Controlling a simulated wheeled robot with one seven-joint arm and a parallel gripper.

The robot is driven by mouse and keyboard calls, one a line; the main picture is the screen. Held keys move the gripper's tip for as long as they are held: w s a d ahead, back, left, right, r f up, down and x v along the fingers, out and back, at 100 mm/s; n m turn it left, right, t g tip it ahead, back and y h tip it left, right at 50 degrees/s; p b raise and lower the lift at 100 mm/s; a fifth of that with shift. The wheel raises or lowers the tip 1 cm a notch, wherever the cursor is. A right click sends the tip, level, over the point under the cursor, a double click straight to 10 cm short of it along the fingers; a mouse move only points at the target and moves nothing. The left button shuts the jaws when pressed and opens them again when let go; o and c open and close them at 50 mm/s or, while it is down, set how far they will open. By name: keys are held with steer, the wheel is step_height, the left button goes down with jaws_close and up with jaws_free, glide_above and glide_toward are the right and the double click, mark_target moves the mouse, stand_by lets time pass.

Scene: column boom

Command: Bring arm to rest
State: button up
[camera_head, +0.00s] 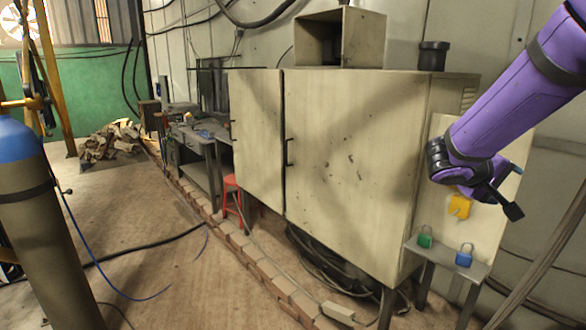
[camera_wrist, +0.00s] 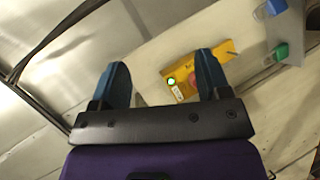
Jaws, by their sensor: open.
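My arm (camera_head: 520,100) is purple and reaches in from the upper right of the head view. My gripper (camera_head: 517,190) is at its end, in front of a pale upright board (camera_head: 509,222) beside the cabinet. In the wrist view the two blue fingers of my gripper (camera_wrist: 160,82) stand wide apart with nothing between them. A yellow device (camera_head: 459,206) is on the board just below the gripper. In the wrist view the yellow device (camera_wrist: 191,77) shows a green light and a red part, near the right finger and partly behind it.
A green padlock (camera_head: 425,240) and a blue padlock (camera_head: 463,258) sit on a small grey table (camera_head: 447,257). A large cream cabinet (camera_head: 350,150) stands left of the arm. A gas cylinder (camera_head: 45,235) stands at far left. Open floor (camera_head: 185,265) lies between, with hoses across it.

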steer(key=s+a+r+y, duration=0.1)
steer(key=s+a+y, duration=0.3)
steer(key=s, duration=0.4)
steer(key=s+a+r+y, duration=0.1)
steer(key=s+a+y, duration=0.3)
steer(key=s, duration=0.4)
steer(key=s+a+r+m+t+y, duration=0.1)
steer(key=s+a+r+y, duration=0.1)
steer(key=s+a+y, duration=0.3)
steer(key=shift+s+a, duration=0.2)
steer(key=shift+s, duration=1.5)
